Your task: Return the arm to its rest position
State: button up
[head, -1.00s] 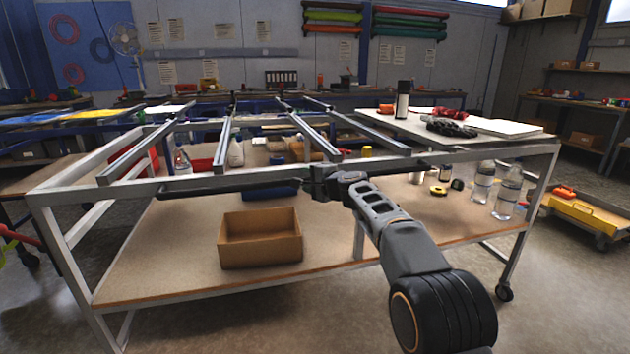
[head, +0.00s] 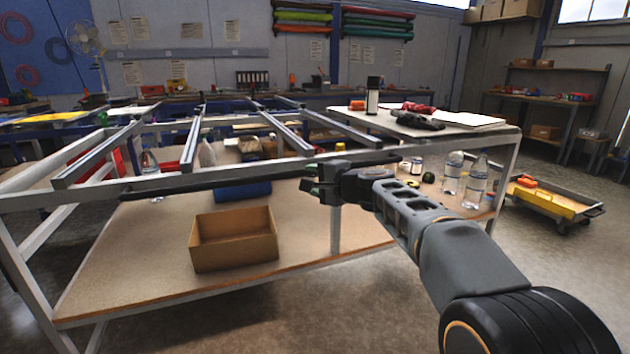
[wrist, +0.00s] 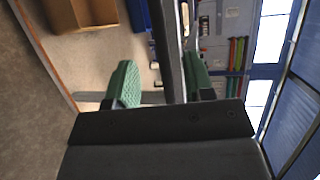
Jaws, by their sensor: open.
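My arm (head: 405,210) reaches from the lower right toward the front of the metal-framed workbench (head: 225,182). My gripper (head: 312,185) is at the front rail, above the lower shelf. In the wrist view its two green fingers (wrist: 161,82) stand apart with nothing clamped between them. A long dark bar (wrist: 170,45) runs through the gap between the fingers in that view; I cannot tell how far beyond them it lies. In the head view a dark bar (head: 220,182) runs along the bench front to the gripper.
A cardboard box (head: 235,240) stands open on the lower shelf (head: 130,270). Two clear bottles (head: 473,182) stand at the shelf's right end. A black bottle (head: 372,95) stands on the upper board. A yellow cart (head: 550,197) is at right.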

dwell(0.3)
jog(key=s+d+r+n+g+h+p, duration=0.2)
jog(key=s+d+p, duration=0.4)
jog(key=s+p, duration=0.4)
jog(key=s+d+r+n+g+h+p, duration=0.3)
jog(key=s+d+h+p, duration=0.3)
jog(key=s+p, duration=0.4)
jog(key=s+d+r+n+g+h+p, duration=0.2)
jog(key=s+d+r+n+h+p, duration=0.1)
jog(key=s+d+p, duration=0.5)
jog(key=s+r+n+p, duration=0.1)
jog(key=s+p, duration=0.1)
jog(key=p, duration=0.2)
jog(key=shift+s+d+r+n+h, duration=0.2)
jog(key=shift+s+r+n+h, duration=0.1)
jog(key=shift+s+r+h, duration=0.1)
jog(key=shift+c, duration=0.5)
